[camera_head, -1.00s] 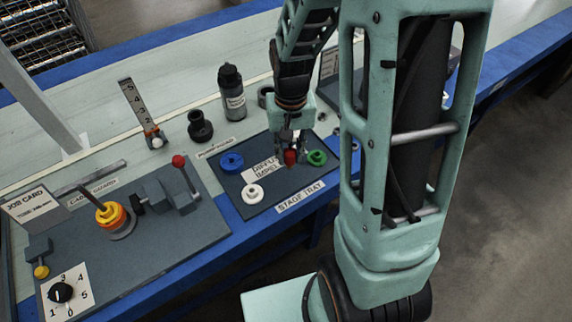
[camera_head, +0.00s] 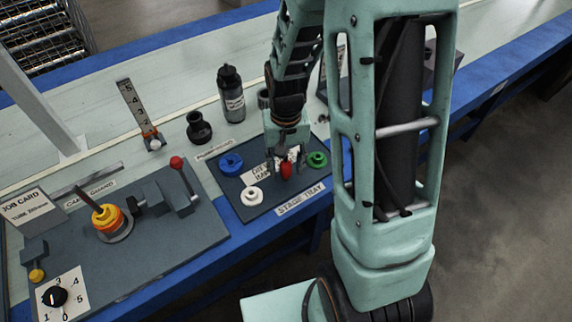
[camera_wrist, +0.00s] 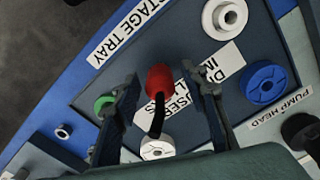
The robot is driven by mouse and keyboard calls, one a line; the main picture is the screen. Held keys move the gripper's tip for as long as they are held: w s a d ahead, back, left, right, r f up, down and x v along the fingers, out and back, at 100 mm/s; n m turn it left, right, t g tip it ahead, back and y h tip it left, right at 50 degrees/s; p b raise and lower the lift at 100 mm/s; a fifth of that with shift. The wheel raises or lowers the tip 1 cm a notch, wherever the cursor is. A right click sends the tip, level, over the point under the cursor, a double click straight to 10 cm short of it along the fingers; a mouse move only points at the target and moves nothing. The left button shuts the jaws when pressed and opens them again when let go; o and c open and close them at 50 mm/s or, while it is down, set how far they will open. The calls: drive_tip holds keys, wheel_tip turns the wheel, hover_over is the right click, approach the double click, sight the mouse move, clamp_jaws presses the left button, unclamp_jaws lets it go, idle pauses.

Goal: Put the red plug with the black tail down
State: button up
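My gripper (camera_head: 285,164) points down at the tray. In the wrist view my gripper (camera_wrist: 160,84) is open, with a gap between the plug and each finger. I cannot tell whether the plug touches the tray.
On the tray are a blue ring (camera_head: 231,163), a white ring (camera_head: 252,196) and a green ring (camera_head: 317,159). A dark bottle (camera_head: 231,95) and a black pump head (camera_head: 199,129) stand behind. A fixture board (camera_head: 150,235) lies to the left.

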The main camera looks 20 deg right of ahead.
sight(286, 161)
wheel_tip(286, 161, up, 12)
drive_tip(key=p, duration=0.3)
drive_tip(key=shift+r, duration=0.2)
idle(0.6)
